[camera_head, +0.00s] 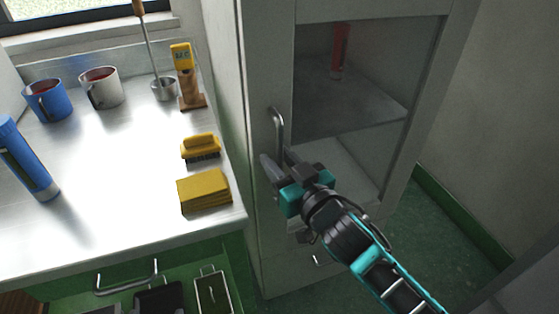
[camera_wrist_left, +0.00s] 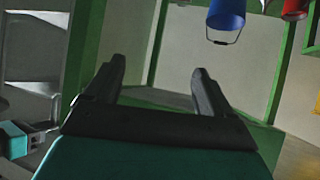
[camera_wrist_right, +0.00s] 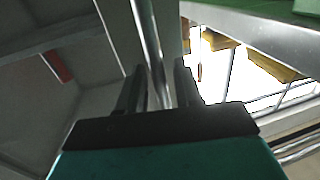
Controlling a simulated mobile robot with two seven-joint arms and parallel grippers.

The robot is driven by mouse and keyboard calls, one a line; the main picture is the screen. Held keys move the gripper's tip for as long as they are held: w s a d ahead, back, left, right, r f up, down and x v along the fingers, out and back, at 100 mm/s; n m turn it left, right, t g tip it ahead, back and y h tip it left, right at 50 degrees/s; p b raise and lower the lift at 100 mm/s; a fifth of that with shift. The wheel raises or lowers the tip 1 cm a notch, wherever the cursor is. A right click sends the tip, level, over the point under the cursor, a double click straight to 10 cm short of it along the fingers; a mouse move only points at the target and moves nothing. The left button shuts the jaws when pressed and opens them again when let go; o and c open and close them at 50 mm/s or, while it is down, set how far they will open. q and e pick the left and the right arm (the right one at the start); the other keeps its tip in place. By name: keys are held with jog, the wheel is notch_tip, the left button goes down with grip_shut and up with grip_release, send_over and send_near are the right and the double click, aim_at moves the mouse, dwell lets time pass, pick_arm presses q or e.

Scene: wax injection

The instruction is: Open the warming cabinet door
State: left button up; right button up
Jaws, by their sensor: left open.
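The grey warming cabinet (camera_head: 268,60) stands right of the counter, with its glass-panelled door (camera_head: 345,90) shut. A vertical bar handle (camera_head: 279,128) is on the left side of the door. My right gripper (camera_head: 278,160) is at the lower end of this handle. In the right wrist view, the handle (camera_wrist_right: 146,25) runs down between the two fingers of the right gripper (camera_wrist_right: 158,85). I cannot tell whether the fingers press on it. My left gripper (camera_wrist_left: 158,80) shows only in the left wrist view. It is open and empty, away from the cabinet.
The metal counter (camera_head: 110,190) holds a yellow sponge stack (camera_head: 204,190), a yellow brush (camera_head: 200,146), a yellow-topped tool (camera_head: 182,60), two mugs and a blue flask (camera_head: 25,160). A drawer is below. A red object (camera_head: 339,50) shows behind the glass. Green floor lies right of the cabinet.

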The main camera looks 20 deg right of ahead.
grip_shut()
dwell(0.3)
dwell(0.3)
